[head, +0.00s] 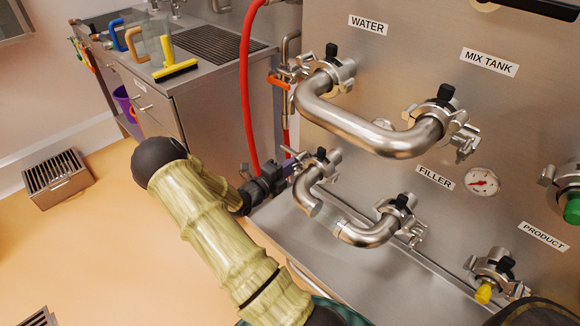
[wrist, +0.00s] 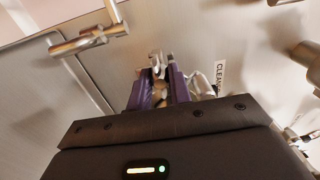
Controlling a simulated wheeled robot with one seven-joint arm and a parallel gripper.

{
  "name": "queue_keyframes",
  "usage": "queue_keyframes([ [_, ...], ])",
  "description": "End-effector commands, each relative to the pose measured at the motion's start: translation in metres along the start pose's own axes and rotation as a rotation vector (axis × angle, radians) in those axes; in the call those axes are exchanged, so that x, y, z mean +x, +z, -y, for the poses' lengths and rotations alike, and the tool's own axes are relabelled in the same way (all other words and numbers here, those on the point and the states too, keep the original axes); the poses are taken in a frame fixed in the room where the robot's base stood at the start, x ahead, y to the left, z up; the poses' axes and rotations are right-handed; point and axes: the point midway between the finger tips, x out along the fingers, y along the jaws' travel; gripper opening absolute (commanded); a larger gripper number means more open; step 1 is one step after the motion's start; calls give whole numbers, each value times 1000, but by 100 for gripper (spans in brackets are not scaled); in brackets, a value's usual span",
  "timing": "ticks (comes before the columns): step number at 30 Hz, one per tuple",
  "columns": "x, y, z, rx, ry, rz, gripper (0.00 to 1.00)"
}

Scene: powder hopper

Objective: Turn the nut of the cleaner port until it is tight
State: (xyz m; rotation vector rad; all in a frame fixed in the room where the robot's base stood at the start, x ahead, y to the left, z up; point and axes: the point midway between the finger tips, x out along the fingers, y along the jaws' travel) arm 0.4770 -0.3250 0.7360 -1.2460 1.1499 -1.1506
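The cleaner port (wrist: 158,62) shows in the wrist view as a metal clamp just beyond my fingertips, left of a partly cut-off label (wrist: 220,78) reading "CLEAN". A small brassy piece, apparently its nut (wrist: 160,92), lies between my gripper's (wrist: 160,82) two purple fingers. I cannot tell whether the fingers touch it. In the head view my gripper (head: 284,172) is at the panel's lower left, at the left end of the lower bent pipe (head: 370,235). The nut is hidden there by my gripper.
An upper bent pipe (head: 375,138) joins the water and mix tank ports above. A red hose (head: 247,90) hangs close behind my wrist. A steel ledge (head: 330,262) runs below the lower pipe. The floor at left is mostly clear.

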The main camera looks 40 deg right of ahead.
Motion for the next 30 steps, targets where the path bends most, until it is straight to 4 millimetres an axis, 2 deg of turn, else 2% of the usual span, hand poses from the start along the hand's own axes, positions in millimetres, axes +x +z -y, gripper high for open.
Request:
queue_keyframes([
  [5,1,-1,0,71,-1,-3,0],
  [21,1,-2,0,617,-3,-4,0],
  [30,2,-2,0,677,-2,-5,0],
])
